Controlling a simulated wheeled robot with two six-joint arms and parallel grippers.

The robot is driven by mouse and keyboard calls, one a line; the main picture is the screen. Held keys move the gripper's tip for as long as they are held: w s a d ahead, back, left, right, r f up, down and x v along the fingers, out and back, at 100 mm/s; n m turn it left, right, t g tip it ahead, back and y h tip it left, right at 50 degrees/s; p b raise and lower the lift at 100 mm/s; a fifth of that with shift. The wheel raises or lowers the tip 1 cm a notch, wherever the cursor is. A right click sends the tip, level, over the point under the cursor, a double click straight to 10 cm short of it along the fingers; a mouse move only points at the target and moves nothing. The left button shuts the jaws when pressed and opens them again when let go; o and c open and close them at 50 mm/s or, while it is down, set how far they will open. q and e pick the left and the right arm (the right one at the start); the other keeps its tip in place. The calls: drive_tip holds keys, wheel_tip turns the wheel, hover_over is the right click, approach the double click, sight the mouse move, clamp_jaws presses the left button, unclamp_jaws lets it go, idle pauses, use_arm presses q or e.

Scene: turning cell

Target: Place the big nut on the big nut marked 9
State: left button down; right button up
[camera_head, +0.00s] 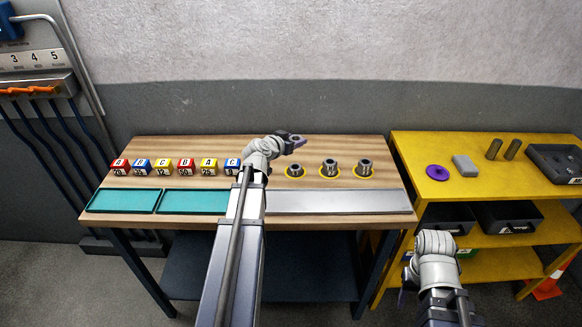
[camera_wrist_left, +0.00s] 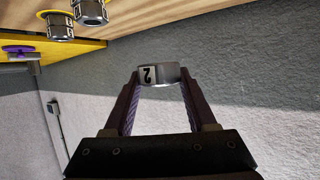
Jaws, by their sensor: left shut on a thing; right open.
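My left gripper (camera_head: 298,140) is shut on a grey metal nut (camera_wrist_left: 158,75), held in the air above the back of the wooden table. Its white label shows a black mark that looks like a 2. Three metal pieces stand on yellow rings on the table: a shorter left one (camera_head: 295,170), a middle one (camera_head: 329,168) and a right one (camera_head: 364,168). Their marks are too small to read. Two ringed pieces (camera_wrist_left: 60,26) also show in the left wrist view. My right gripper (camera_head: 403,292) is open, low in front of the yellow shelf.
Several lettered cubes (camera_head: 163,167) stand left on the table, behind teal trays (camera_head: 125,201). A bare grey plate (camera_head: 340,201) lies before the ringed pieces. The yellow shelf (camera_head: 480,190) at right holds a purple disc (camera_head: 437,173), a grey block (camera_head: 465,165) and two dark cylinders.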

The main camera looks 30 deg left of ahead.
sight(294, 168)
use_arm(q)
drive_tip(key=shift+f+b, duration=4.95)
drive_tip(key=shift+f, duration=0.15)
drive_tip(key=shift+r, duration=0.15)
drive_tip(key=c, duration=0.7)
unclamp_jaws()
drive_tip(key=shift+f, duration=0.2)
drive_tip(key=o, duration=0.5)
drive_tip(key=shift+r, duration=0.1)
drive_tip(key=shift+r, duration=0.2)
drive_tip(key=p+v, duration=0.5)
drive_tip(key=v, duration=0.7)
